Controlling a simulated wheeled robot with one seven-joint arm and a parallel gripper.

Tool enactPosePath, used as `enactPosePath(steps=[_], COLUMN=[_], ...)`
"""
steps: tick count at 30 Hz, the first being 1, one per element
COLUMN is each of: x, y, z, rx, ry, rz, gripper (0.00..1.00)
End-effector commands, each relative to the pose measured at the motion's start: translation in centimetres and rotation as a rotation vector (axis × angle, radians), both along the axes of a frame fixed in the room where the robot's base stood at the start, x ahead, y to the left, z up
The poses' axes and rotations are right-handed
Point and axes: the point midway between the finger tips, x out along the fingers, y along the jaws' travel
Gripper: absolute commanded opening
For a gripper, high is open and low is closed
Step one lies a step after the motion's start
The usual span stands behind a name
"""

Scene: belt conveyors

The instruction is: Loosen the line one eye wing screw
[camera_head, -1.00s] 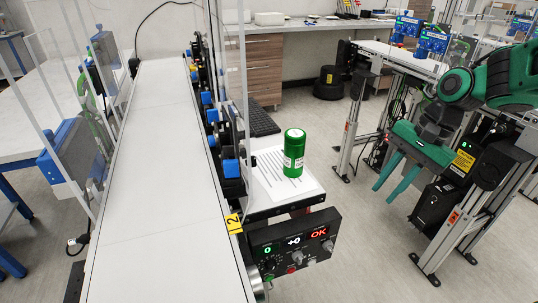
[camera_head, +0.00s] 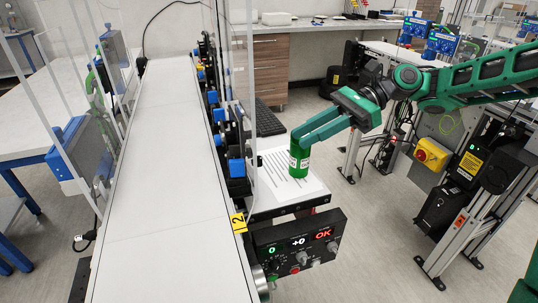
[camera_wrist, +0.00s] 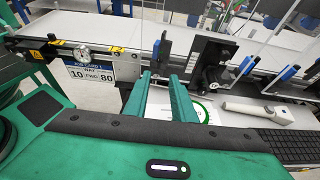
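My gripper (camera_head: 300,139) reaches in from the right in the head view, above the green canister (camera_head: 299,163). Its two green fingers point left toward the belt's side rail. In the wrist view the fingers (camera_wrist: 161,80) are apart with nothing held between them. A dark upright bracket (camera_wrist: 166,47) with a blue part (camera_wrist: 156,50) stands just beyond the fingertips, apart from them as far as I can tell. Several black sensor mounts with blue parts (camera_head: 237,168) line the belt's right side. I cannot make out which part is the line one eye wing screw.
A control box (camera_head: 300,245) reads OK. A paper sheet (camera_head: 270,183) lies under the canister. The wrist view shows a pale handheld device (camera_wrist: 258,110), a keyboard (camera_wrist: 291,146) and clear panels near the mounts.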

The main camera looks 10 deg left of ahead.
Motion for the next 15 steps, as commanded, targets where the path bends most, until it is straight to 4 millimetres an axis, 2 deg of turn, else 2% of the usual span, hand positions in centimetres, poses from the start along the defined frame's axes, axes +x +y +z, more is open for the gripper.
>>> enactPosePath(steps=[15], x=[-3.4], y=[6.7], z=[-3.1], rx=[-0.003], ry=[0.0], rz=[0.003], gripper=[0.23])
